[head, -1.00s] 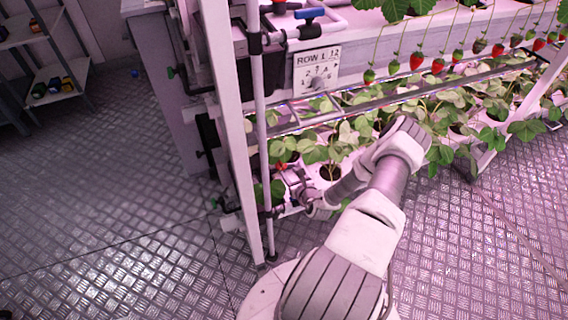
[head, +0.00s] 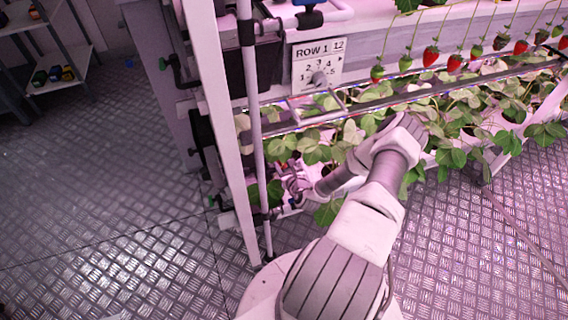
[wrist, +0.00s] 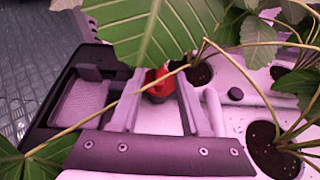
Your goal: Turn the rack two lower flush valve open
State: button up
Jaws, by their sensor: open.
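In the wrist view a small red part (wrist: 159,84), likely the lower flush valve's handle, sits between the two fingers of my gripper (wrist: 160,88). A large green leaf hangs over it and hides its top, so its turn position cannot be told. The fingers are open on either side of it; I cannot tell if either touches it. In the head view my gripper (head: 292,182) is low among the plants, just right of the white upright pipe (head: 256,130), and the valve is not clear there.
A white rack post (head: 222,120) stands left of the pipe. A row sign (head: 318,62) hangs above my gripper. A blue-handled valve (head: 310,18) is higher up. Strawberry leaves (head: 345,140) crowd the gripper. Planting holes (wrist: 262,135) lie to its right. The metal floor (head: 120,190) at left is clear.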

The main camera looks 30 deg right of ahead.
aim_at(283, 161)
dwell(0.3)
grip_shut()
jog(key=shift+d+n+y, duration=0.15)
jog(key=shift+n+y, duration=0.15)
jog(key=n+y+b, duration=0.2)
jog(key=d+n+y, duration=0.1)
jog(key=y, duration=0.1)
jog(key=shift+f+n+b, duration=0.3)
jog(key=shift+b, duration=0.1)
jog(key=n+y+b, duration=0.2)
jog(key=d+n+g+y+b, duration=0.1)
jog(key=n+y, duration=0.1)
jog(key=shift+w+y+b, duration=0.2)
jog(key=shift+y+b, duration=0.15)
jog(key=shift+y, duration=0.05)
jog(key=n+g+y, duration=0.2)
jog(key=n+y, duration=0.1)
jog(key=shift+w+d+r+n+g+b, duration=0.2)
jog(key=shift+w+n+g+b, duration=0.1)
jog(key=shift+g+b, duration=0.1)
jog(key=shift+w+d+n+g+y, duration=0.1)
jog(key=shift+w+n+g+y, duration=0.05)
jog(key=shift+n+g+y, duration=0.6)
jog(key=shift+w+d+n+g+y, duration=0.1)
jog(key=shift+n+g+y, duration=0.45)
jog(key=shift+n+g, duration=0.35)
jog(key=shift+w+n+g+y, duration=0.1)
jog(key=shift+n+g+y, duration=0.3)
jog(key=shift+n+g, duration=0.3)
